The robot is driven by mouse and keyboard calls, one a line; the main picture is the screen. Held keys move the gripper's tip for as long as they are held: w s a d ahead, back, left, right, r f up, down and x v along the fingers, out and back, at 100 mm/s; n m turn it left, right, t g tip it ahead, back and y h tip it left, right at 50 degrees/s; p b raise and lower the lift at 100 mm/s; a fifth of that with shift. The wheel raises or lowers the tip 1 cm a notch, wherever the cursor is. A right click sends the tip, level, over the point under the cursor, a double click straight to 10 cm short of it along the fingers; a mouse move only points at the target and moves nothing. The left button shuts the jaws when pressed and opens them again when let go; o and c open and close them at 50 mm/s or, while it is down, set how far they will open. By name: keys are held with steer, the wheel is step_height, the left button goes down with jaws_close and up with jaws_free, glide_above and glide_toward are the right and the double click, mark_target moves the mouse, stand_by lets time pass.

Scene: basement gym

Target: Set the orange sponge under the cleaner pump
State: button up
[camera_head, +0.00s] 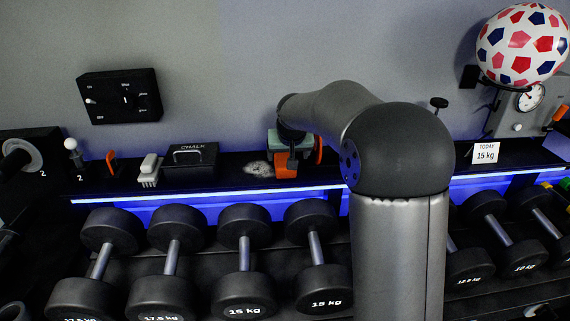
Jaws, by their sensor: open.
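An orange block that looks like the sponge (286,172) is on the black shelf near the middle of the view. My gripper (291,158) reaches down at it from above, with its dark fingers in front of part of the orange. The fingers are open; whether they touch the sponge I cannot tell. A black pump-like head (439,103) stands up behind my arm at the right, and may be the cleaner pump. Its lower part and the place beneath it are hidden by my arm.
White chalk powder (258,168), a black chalk box (190,160) and a brush (149,171) lie left of the gripper. A "15 kg" card (486,153) stands at the right. Dumbbells (243,261) line the rack below the lit shelf edge.

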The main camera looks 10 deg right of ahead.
mark_target(285, 159)
steer(key=x, duration=0.1)
steer(key=p+x, duration=0.1)
steer(key=x, duration=0.3)
steer(key=shift+a+p, duration=0.3)
steer(key=shift+a, duration=0.05)
steer(key=c, duration=1.1)
steer(key=shift+r, duration=0.15)
